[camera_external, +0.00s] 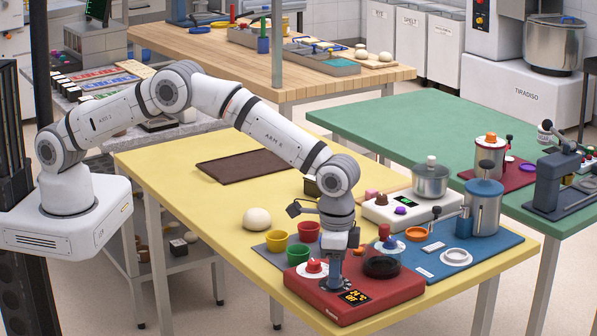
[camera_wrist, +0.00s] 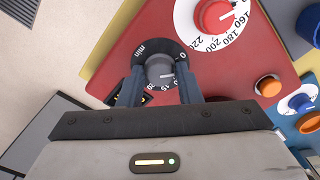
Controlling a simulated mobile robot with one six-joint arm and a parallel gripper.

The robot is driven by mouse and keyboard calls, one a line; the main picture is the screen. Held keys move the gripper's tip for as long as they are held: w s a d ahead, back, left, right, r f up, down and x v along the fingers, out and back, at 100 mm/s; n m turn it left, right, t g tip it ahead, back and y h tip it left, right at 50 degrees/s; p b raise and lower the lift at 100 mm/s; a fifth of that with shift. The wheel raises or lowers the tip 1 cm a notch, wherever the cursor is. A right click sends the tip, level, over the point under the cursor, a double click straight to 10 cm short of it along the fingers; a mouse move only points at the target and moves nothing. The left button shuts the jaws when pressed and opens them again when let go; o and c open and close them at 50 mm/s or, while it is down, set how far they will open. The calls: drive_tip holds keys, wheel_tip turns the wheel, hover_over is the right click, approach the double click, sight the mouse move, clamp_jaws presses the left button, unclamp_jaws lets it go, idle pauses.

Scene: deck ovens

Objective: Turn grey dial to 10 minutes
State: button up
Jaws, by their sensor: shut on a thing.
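The grey dial (camera_wrist: 159,72) sits on a black round scale (camera_wrist: 148,48) marked "min" on a red control box (camera_wrist: 112,62). A white line on the dial points right, toward the right finger. "0" shows at the upper right of the scale and "15" and "20" below; the marks between are largely covered by the finger. My gripper (camera_wrist: 160,86) is shut on the dial, one finger on each side. In the external view my gripper (camera_external: 335,282) points down onto the red box (camera_external: 400,297), and the dial is hidden there.
A red knob (camera_wrist: 215,15) on a white temperature scale is close beside the dial. The red box has a lit display (camera_external: 354,297) and a black round part (camera_external: 381,267). Green cups (camera_external: 299,254) stand behind.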

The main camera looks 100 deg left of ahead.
drive_tip(key=m+b, duration=0.2)
drive_tip(key=m, duration=0.3)
drive_tip(key=shift+m+b, duration=0.35)
drive_tip(key=shift+m, duration=2.05)
drive_tip(key=shift+r, duration=0.1)
drive_tip(key=o, duration=1)
drive_tip(key=shift+c, duration=0.2)
drive_tip(key=shift+r+b, duration=0.4)
drive_tip(key=shift+r, duration=3.45)
